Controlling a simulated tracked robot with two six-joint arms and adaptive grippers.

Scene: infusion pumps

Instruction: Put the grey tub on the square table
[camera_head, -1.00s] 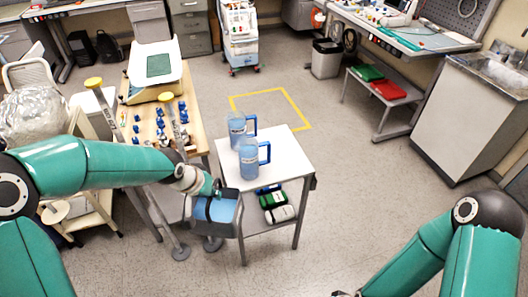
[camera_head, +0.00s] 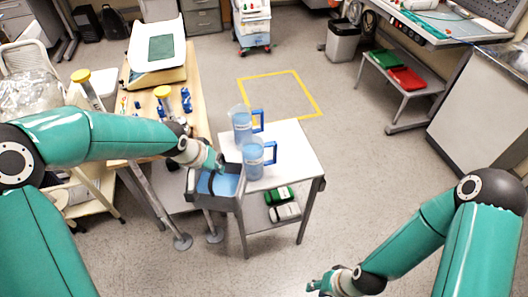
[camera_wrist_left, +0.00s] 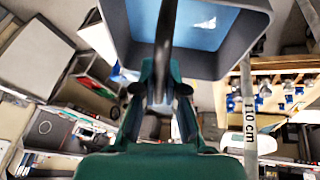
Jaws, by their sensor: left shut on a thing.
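The grey tub (camera_head: 234,200) has a light blue inside and hangs in my left gripper (camera_head: 216,168). It is at the near left edge of the white-topped square table (camera_head: 296,160), overlapping its corner in the head view. I cannot tell whether they touch. In the left wrist view my left gripper (camera_wrist_left: 160,92) is shut on the tub's dark handle, with the tub (camera_wrist_left: 237,62) beyond the fingers. My right gripper (camera_head: 322,284) is at the lower middle, away from the table, and small in view; its fingers are unclear.
Two blue jugs, one (camera_head: 242,122) behind the other (camera_head: 258,158), stand on the table's left part. The table's right part is bare. Green and white items (camera_head: 282,204) lie on its lower shelf. A wooden table (camera_head: 190,70) with bottles stands behind left.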

